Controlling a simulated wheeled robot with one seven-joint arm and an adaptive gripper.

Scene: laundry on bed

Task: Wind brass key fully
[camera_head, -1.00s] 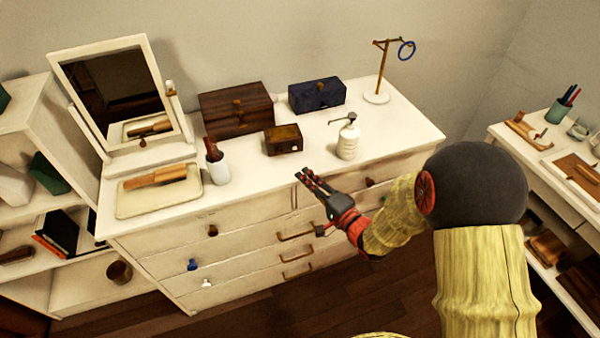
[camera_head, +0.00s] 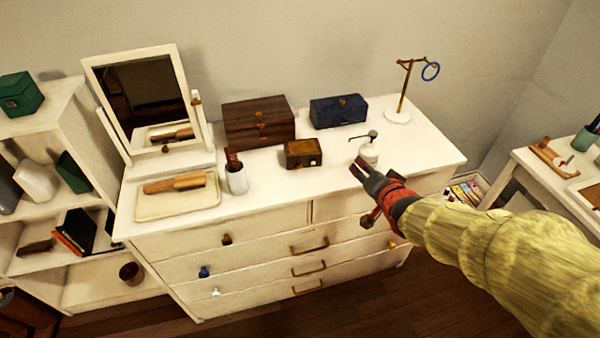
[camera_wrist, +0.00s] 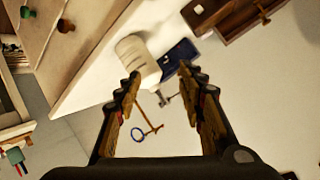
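No part is clearly recognisable as the brass key. A small wooden box (camera_head: 303,153) with a pale knob on its front stands mid-dresser. Behind it, a larger dark wooden box (camera_head: 258,122) has brass-coloured fittings on its front; a brass-coloured fitting (camera_wrist: 262,12) also shows on a brown box at the top of the wrist view. A blue box (camera_head: 338,111) with a small brass-coloured fitting stands to the right. My gripper (camera_head: 358,167) is open and empty by the dresser's front edge, right of the small box. In the wrist view its fingers (camera_wrist: 160,74) are spread apart.
A stand with a blue ring (camera_head: 430,71) is at the back right. A tray with a brush (camera_head: 150,207), a cup (camera_head: 237,180) and a mirror (camera_head: 140,95) occupy the left.

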